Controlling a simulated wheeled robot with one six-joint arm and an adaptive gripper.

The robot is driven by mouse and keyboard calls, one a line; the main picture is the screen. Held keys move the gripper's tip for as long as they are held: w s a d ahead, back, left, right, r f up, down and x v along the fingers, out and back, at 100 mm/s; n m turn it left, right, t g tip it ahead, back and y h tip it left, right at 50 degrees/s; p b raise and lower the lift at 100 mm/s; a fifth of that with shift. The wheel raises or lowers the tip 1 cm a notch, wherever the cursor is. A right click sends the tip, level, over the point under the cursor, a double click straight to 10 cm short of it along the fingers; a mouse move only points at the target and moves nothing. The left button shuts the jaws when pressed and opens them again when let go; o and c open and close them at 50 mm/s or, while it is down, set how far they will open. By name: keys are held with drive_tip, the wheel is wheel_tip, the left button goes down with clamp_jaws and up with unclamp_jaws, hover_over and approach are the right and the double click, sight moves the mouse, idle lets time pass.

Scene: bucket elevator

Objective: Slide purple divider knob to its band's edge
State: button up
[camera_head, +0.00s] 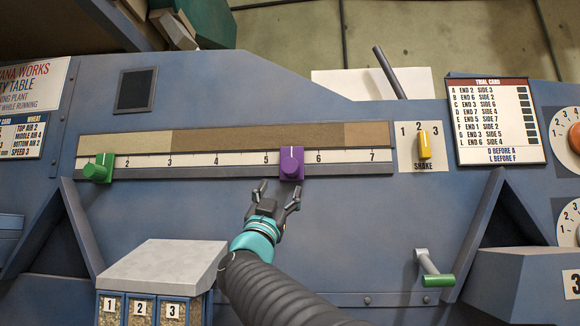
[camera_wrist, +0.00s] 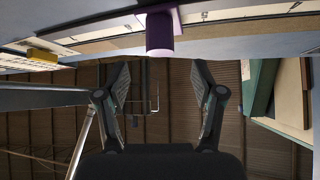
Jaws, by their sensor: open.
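The purple divider knob (camera_head: 291,163) sits on the numbered scale (camera_head: 222,158) between 5 and 6, in the head view. Above the scale runs a strip of brown and tan bands (camera_head: 258,139). The knob is below the long middle band, left of that band's right edge, which lies between 6 and 7. My gripper (camera_head: 279,188) is open and empty just below the knob, apart from it. In the wrist view the knob (camera_wrist: 160,33) is centred ahead of my open fingers (camera_wrist: 160,72), beyond their tips.
A green knob (camera_head: 98,168) sits on the same scale near its left end. A yellow shake lever (camera_head: 424,145) stands right of the scale, with the trial card (camera_head: 495,120) beyond it. A green-handled crank (camera_head: 436,278) is lower right. The panel below the scale is mostly bare.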

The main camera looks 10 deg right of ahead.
sight(291, 176)
drive_tip(key=p+x, duration=0.3)
drive_tip(key=x, duration=0.7)
drive_tip(key=shift+w+d+r, duration=0.15)
drive_tip(key=shift+w+r, duration=0.05)
clamp_jaws()
